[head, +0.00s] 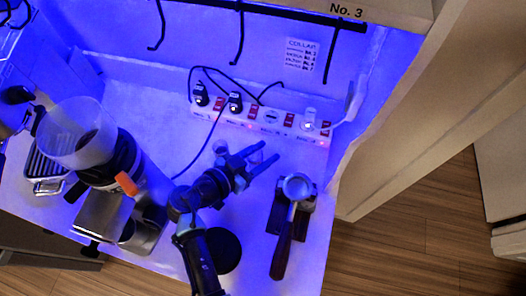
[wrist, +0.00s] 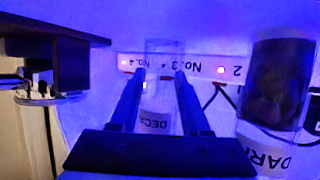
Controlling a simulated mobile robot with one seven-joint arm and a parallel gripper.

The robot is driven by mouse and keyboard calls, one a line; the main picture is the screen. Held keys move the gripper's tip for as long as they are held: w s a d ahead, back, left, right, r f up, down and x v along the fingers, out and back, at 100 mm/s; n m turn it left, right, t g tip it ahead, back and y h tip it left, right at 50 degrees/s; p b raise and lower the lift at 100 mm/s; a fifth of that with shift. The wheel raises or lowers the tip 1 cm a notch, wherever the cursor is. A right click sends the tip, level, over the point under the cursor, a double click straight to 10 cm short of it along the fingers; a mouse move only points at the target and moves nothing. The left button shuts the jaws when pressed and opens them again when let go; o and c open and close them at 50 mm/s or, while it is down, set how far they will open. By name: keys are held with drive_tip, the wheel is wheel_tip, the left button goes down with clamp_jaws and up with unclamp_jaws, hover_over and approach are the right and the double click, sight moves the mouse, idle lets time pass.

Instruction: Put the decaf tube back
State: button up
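The decaf tube (wrist: 158,118) is a clear, empty-looking tube with a white label reading "DECA", upright in the wrist view. My gripper (wrist: 160,76) has its two fingers apart, one on each side of the tube. A narrow gap shows between the label and the right finger, so the gripper looks open around it, not clamped. In the head view my gripper (head: 266,152) reaches over the counter toward the power strip, and the tube between its fingers is faint. A dark-filled tube (wrist: 279,85) labelled "DAR" stands to the right in the wrist view.
The numbered power strip (head: 262,122) with plugs and cables runs along the back. A portafilter (head: 293,205) rests on a dark stand right of my gripper. A grinder (head: 95,150) stands left. Hooks (head: 239,45) hang above. The counter's front middle is partly clear.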

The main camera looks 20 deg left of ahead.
sight(250, 162)
drive_tip(key=shift+o, duration=1.3)
drive_tip(key=shift+r, duration=0.1)
drive_tip(key=shift+r+p, duration=0.3)
drive_tip(key=shift+p, duration=0.1)
drive_tip(key=b+v, duration=0.2)
drive_tip(key=v, duration=0.5)
drive_tip(key=shift+s+a+f, duration=0.15)
drive_tip(key=shift+s, duration=0.1)
